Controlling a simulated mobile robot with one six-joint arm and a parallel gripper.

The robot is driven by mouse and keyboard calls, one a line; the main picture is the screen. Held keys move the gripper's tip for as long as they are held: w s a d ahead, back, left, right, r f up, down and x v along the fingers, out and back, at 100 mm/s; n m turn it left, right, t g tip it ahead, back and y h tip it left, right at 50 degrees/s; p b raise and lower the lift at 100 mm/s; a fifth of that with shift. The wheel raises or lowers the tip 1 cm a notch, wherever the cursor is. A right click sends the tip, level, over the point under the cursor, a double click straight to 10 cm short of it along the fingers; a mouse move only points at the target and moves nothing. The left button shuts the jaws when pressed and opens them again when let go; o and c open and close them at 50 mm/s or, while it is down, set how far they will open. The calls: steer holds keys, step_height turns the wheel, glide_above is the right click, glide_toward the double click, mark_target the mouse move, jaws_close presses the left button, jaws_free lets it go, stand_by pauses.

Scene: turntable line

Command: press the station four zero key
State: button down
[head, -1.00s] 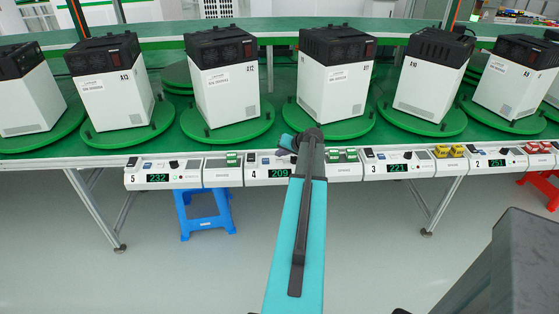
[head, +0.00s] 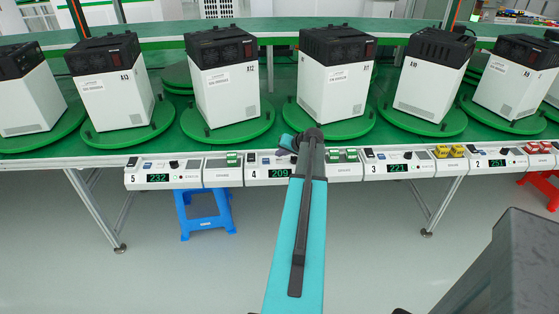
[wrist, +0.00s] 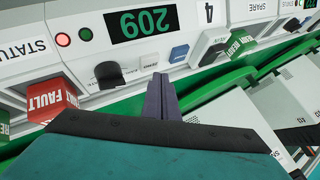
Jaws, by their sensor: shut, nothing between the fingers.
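The station four panel (head: 268,173) is on the front edge of the green bench, with its display (head: 281,173) reading 209. In the wrist view the display (wrist: 143,22) appears upside down. Beside it are a blue key (wrist: 179,53), a pale grey key (wrist: 150,58) and a black knob (wrist: 108,75). Small labels by the keys are too blurred to read surely. My gripper (wrist: 160,78) is shut and empty, its tips close to the pale and blue keys. I cannot tell whether it touches the panel. In the head view my arm hides part of the panel.
White boxes with black tops, such as A12 (head: 228,90), stand on green turntables behind. A blue stool (head: 205,210) is under the bench.

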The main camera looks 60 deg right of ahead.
mark_target(281, 162)
steer(key=shift+f, duration=0.1)
stand_by(0.3)
steer(key=shift+f+b, duration=0.3)
steer(key=shift+b, duration=0.2)
steer(key=shift+s+f+b, duration=0.1)
steer(key=shift+f+b, duration=0.3)
steer(key=shift+f, duration=0.1)
stand_by(0.9)
steer(key=shift+r, duration=0.15)
stand_by(0.3)
steer(key=shift+r+p, duration=0.3)
steer(key=shift+r, duration=0.45)
steer(key=shift+r+p, duration=1)
steer(key=shift+r, duration=1.5)
